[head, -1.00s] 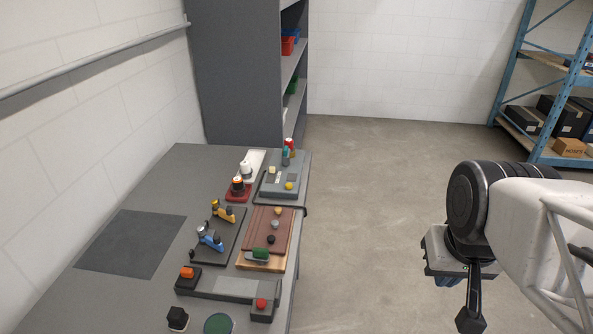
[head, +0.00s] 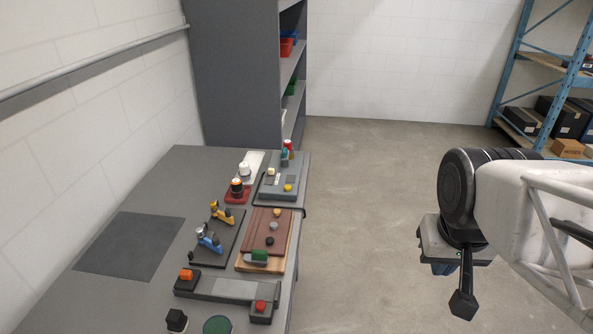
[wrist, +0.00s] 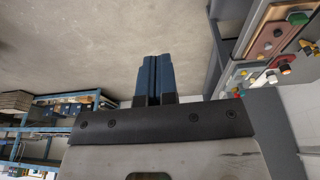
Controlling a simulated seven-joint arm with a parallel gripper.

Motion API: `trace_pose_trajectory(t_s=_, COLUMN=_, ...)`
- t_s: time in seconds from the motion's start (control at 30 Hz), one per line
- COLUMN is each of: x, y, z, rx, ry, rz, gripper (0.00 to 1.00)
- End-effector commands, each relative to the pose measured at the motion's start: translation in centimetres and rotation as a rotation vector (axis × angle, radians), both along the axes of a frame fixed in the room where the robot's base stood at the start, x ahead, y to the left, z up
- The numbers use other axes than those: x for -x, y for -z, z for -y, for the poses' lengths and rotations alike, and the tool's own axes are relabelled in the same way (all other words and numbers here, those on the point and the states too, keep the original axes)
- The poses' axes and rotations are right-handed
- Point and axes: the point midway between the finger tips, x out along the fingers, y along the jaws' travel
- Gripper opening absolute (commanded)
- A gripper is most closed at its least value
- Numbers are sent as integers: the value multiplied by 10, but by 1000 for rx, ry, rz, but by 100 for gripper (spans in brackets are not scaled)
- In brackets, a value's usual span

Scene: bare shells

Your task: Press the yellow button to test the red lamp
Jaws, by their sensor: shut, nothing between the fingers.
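The yellow button (head: 288,188) sits on the near right part of a grey panel (head: 268,190) at the far right of the bench. A small tower with a red top, likely the red lamp (head: 287,145), stands at the back of that panel above a teal part; whether it is lit cannot be told. My gripper (head: 443,268) hangs over open floor, well to the right of the bench and apart from the button. In the wrist view its blue fingers (wrist: 153,78) are shut together and empty.
The grey bench (head: 150,185) also carries a brown board (head: 262,230) with knobs, a dark board with blue and yellow levers, and a red button (head: 260,306). A grey shelf (head: 235,70) stands behind. A blue rack (head: 507,62) stands at the right. Floor between is clear.

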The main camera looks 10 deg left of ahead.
Motion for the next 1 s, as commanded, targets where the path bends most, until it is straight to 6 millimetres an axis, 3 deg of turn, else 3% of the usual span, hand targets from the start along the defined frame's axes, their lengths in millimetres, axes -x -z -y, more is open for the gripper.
trace_pose_trajectory(t_s=0.47, x=-91, y=-17, z=-13, rx=109, ry=31, rz=-28, gripper=0)
trace_pose_trajectory(t_s=1.0, x=-208, y=-18, z=-53, rx=249, ry=66, rz=-10, gripper=0)
